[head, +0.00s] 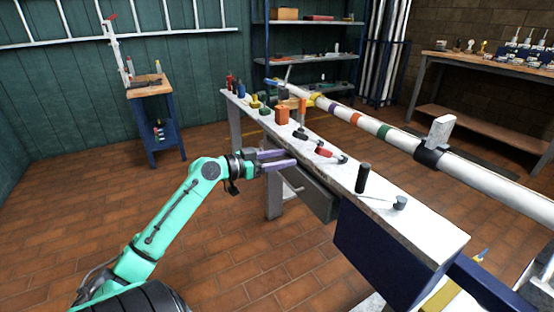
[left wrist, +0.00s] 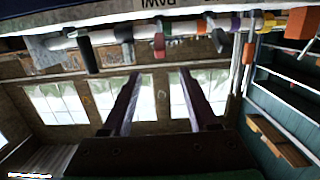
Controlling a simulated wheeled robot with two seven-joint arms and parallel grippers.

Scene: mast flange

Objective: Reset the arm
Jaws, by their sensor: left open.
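My left arm (head: 175,215) is teal and reaches in from the lower left. Its gripper (head: 292,158) has two purple-grey fingers, apart and empty, pointing right toward the long workbench. In the head view it shows in front of the bench's near side, over the floor. I cannot tell the exact gap to the bench. In the left wrist view the two fingers of the gripper (left wrist: 160,74) stand well apart with nothing between them. My right gripper is not in either view.
The workbench (head: 405,222) carries a red tool (head: 330,152), a black cylinder (head: 362,178) and several other tools. A long white pole (head: 480,173) with coloured bands runs behind it. A small stand (head: 152,89) is at the back left. The tiled floor (head: 60,200) left of the arm is clear.

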